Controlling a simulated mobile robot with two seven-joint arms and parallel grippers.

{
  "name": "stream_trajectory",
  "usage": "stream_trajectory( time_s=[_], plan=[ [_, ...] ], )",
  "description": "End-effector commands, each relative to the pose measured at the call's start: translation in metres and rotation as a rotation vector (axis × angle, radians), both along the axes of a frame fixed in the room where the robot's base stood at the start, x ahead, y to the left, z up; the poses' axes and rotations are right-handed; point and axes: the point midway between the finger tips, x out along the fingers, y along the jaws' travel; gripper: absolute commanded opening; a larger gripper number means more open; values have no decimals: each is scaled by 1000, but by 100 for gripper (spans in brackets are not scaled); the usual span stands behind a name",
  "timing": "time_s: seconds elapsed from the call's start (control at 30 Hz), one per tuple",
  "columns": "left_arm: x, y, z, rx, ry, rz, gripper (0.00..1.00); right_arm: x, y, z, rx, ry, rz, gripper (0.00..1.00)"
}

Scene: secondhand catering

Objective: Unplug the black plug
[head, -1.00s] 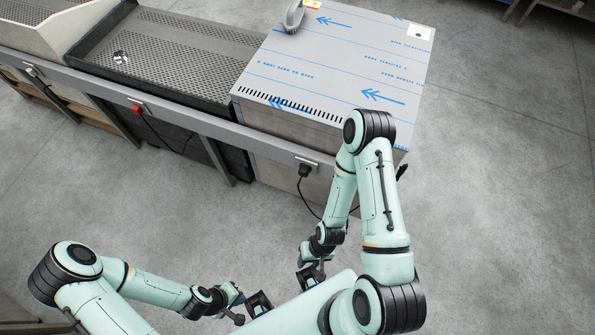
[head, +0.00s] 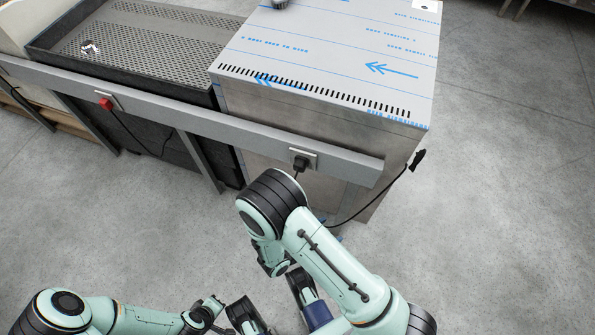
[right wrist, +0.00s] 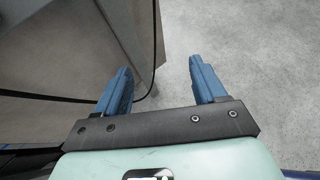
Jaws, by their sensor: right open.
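The black plug (head: 301,163) sits in a pale socket on the grey rail along the front of the steel cabinet. Its cable runs down behind my right arm. My right gripper (head: 330,228) is mostly hidden by that arm, with only bits of its blue fingers showing low by the cabinet, below the plug. In the right wrist view the blue fingers (right wrist: 158,70) are apart and nothing is held between them; a dark cable passes beyond them. The plug is not seen there. My left gripper (head: 212,308) is low in the head view, away from the plug, its jaws unclear.
A red plug (head: 105,103) is in another socket further left on the rail (head: 200,125). Another black connector (head: 418,158) on a cable is at the right side of the steel cabinet (head: 330,60). A perforated dark tray (head: 150,45) stands left. Floor is clear at right.

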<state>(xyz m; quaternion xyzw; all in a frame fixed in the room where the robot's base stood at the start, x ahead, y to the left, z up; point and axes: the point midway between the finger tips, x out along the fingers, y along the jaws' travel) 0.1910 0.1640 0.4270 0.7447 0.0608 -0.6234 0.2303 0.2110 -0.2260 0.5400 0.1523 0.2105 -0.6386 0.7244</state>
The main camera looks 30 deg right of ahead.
Motion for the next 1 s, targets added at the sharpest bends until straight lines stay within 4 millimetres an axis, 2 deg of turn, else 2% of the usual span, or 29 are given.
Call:
stream_trajectory(
  time_s=[0.03,0.1,0.2,0.3,0.4,0.57,0.83,1.0],
  plan=[
    [1,0,-4,1,-3,1,0,26,4,14,-97,-38,129,70],
    [3,1,-8,2,-5,2,0,56,13,36,-212,-95,272,70],
    [4,1,-12,4,-8,4,0,86,29,61,-336,-169,421,70],
    [5,2,-15,5,-10,4,0,102,44,78,-415,-223,514,70],
    [5,2,-15,6,-11,5,0,110,52,88,-456,-255,558,70],
    [6,2,-15,6,-11,5,0,112,54,91,-468,-265,571,70],
    [6,2,-16,6,-12,5,0,113,53,90,-465,-263,568,70],
    [8,3,-18,9,-17,8,0,121,43,90,-465,-263,565,70]
  ],
)
